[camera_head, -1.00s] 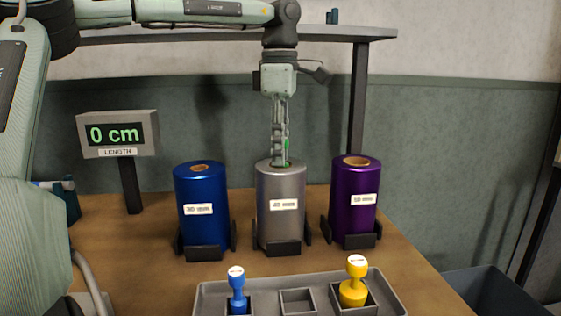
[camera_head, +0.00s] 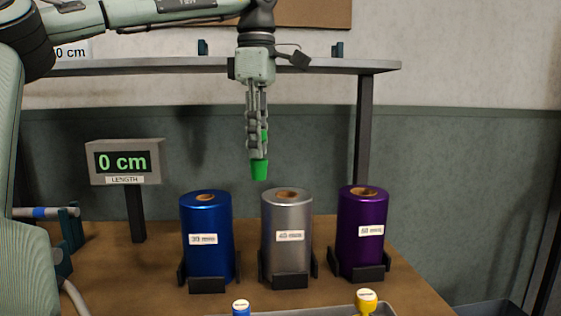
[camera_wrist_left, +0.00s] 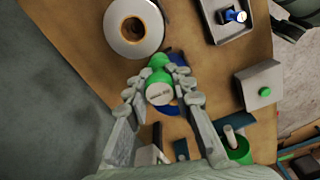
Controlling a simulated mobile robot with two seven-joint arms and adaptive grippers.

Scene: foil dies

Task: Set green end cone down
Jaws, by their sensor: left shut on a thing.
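My left gripper (camera_head: 257,148) is shut on the green end cone (camera_head: 260,171) and holds it upright, narrow end down, in the air. The cone hangs clear above the foil rolls, between the blue roll (camera_head: 207,240) and the silver roll (camera_head: 287,220). The silver roll's top hole is open. In the left wrist view the cone (camera_wrist_left: 159,73) sits between the finger pads, apart from the silver roll (camera_wrist_left: 133,40), and hides most of the blue roll. My right gripper is not in view.
A purple roll (camera_head: 362,215) stands at the right. A grey tray (camera_head: 335,309) at the front holds blue (camera_head: 241,308) and yellow (camera_head: 367,300) cones. The length display (camera_head: 126,161) reads 0 cm. A shelf (camera_head: 180,66) runs behind. The left wrist view shows a box with a green button (camera_wrist_left: 265,91).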

